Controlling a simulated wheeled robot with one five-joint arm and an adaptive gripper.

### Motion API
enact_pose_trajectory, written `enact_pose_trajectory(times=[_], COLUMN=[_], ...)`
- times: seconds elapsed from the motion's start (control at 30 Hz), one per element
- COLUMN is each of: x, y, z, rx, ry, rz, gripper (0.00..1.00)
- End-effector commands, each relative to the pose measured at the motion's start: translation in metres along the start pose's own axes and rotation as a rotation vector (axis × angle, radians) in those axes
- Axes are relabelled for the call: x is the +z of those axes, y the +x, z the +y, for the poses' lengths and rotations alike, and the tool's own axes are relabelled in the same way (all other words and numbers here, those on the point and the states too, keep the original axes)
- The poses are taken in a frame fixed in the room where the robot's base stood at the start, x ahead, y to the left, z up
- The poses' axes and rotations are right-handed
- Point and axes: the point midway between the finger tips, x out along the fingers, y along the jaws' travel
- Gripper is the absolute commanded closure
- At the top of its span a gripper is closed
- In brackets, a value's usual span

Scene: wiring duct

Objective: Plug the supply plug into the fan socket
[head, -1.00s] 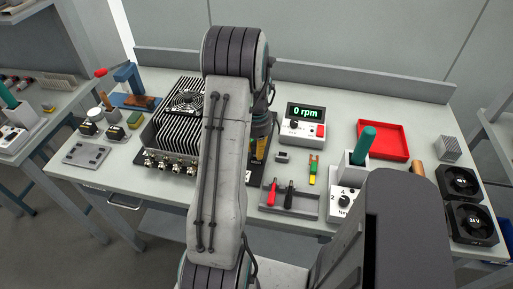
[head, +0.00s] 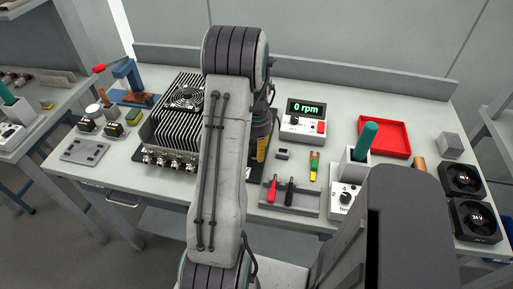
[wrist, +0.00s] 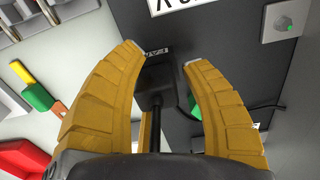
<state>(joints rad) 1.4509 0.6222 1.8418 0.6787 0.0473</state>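The black supply plug (wrist: 157,84) sits between my yellow fingertips in the wrist view, with its dark cable running back toward my palm. My gripper (wrist: 166,62) is around it, with a visible gap on the plug's right side, so the fingers look open. A small marked label shows just beyond the plug's far end on a dark panel; I cannot make out the fan socket or whether the plug touches it. In the head view one yellow finger of my gripper (head: 262,148) shows beside the finned unit (head: 176,128); my arm hides the rest.
A display (head: 306,108) reads 0 rpm. A grey tray (head: 291,208) with red and black probes, a red tray (head: 384,137), a green-handled tool (head: 367,139) and two black fans (head: 463,180) stand to the right.

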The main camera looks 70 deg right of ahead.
Motion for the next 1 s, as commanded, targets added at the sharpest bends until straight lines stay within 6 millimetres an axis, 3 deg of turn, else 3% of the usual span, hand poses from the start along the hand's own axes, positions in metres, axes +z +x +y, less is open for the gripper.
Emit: enact_pose_trajectory(times=[0.1, 0.47, 1.0], x=[0.0, -0.001, -0.001], y=[0.0, -0.006, -0.088], z=[0.0, 0.0, 0.0], rx=[0.0, 0.0, 0.0], ry=[0.0, 0.0, 0.0], rz=[0.001, 0.004, 0.005], gripper=[0.47, 0.47, 0.47])
